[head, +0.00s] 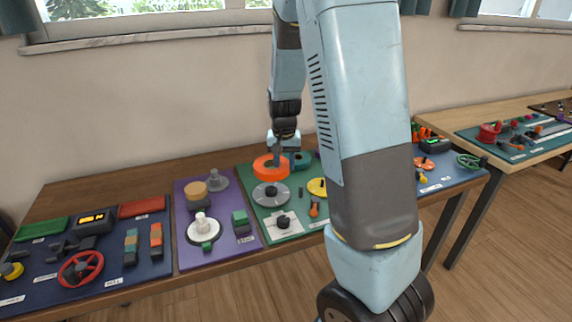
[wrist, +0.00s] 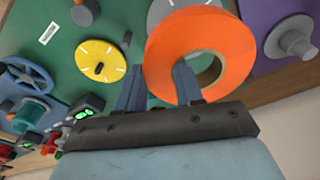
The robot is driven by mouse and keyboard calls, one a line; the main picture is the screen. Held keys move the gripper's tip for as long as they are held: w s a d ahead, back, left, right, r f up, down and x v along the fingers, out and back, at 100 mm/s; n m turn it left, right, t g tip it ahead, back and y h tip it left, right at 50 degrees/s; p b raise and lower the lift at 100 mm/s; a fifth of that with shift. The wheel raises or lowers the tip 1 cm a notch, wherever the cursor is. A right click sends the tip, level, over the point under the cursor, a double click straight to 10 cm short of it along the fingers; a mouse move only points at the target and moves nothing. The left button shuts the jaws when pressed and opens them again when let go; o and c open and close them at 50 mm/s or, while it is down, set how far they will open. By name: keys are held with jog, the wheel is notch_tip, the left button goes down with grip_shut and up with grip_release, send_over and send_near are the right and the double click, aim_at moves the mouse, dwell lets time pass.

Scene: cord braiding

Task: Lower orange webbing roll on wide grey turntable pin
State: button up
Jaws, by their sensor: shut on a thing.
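The orange webbing roll (head: 266,172) is a flat ring with an open centre. It also shows in the wrist view (wrist: 235,50). My gripper (wrist: 159,66) is shut on its wall, with one finger outside the ring and the other in its hole. In the head view my gripper (head: 277,160) reaches down to the roll from above. The wide grey turntable (head: 271,196) lies on the green board, in front of the roll in the head view. In the wrist view the roll partly covers a grey disc (wrist: 163,12). I cannot tell the roll's height above the board.
A yellow dial (head: 317,187) lies right of the turntable, and a white block with a black knob (head: 283,222) in front. A purple board (head: 182,239) with a white disc (head: 204,229) is on the left. My arm hides part of the table on the right.

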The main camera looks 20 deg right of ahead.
send_over(282, 193)
jog(key=shift+s+d+f, duration=0.1)
jog(key=shift+s+f, duration=0.05)
jog(key=shift+f, duration=0.9)
jog(key=shift+s+f, duration=0.15)
jog(key=shift+f, duration=1.2)
jog(key=shift+f, duration=0.1)
jog(key=shift+f, duration=1)
jog(key=shift+f, duration=0.2)
jog(key=o, duration=1.1)
jog(key=shift+o, duration=0.4)
jog(key=shift+r, duration=0.1)
